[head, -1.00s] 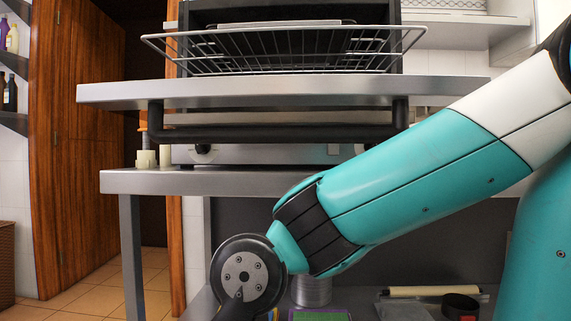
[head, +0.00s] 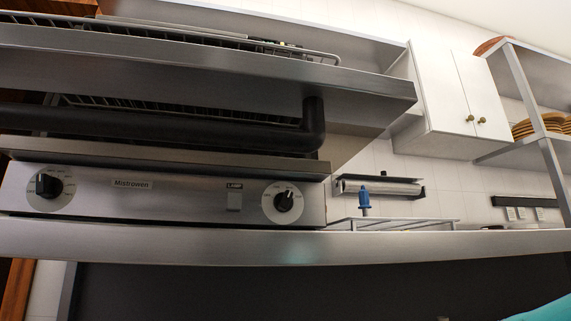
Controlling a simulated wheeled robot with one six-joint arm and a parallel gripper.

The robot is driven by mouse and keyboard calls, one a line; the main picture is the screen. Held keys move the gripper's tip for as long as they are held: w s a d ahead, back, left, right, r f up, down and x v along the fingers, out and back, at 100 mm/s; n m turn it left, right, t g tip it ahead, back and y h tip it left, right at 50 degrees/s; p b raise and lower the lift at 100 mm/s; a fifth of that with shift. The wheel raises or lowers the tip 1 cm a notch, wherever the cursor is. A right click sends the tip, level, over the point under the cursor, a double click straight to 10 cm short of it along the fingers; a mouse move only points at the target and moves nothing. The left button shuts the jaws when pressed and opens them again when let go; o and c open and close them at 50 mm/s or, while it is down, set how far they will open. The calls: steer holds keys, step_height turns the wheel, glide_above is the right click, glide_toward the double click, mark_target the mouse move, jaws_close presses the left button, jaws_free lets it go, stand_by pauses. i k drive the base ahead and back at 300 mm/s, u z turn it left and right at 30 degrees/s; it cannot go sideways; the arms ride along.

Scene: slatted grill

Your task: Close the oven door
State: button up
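The oven door (head: 230,82) is a steel slab lying roughly flat and sticking out toward me, so it stands open. Its black bar handle (head: 150,128) hangs under the slab, and the right end bends up to it. A wire rack (head: 170,32) shows above the door's upper edge. The oven's control panel (head: 185,198) is below, with two black knobs and a small switch. My gripper is not in view. Only a teal bit of my arm shows in the bottom right corner.
A steel counter edge (head: 300,245) runs across under the oven, with dark space below. To the right are a blue-topped object (head: 364,198), a wall-mounted roll (head: 380,188), a white cupboard (head: 455,95) and shelves with plates (head: 545,125).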

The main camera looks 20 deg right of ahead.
mark_target(38, 58)
steer(key=z, duration=0.85)
steer(key=i, duration=0.25)
steer(key=u, duration=1.65)
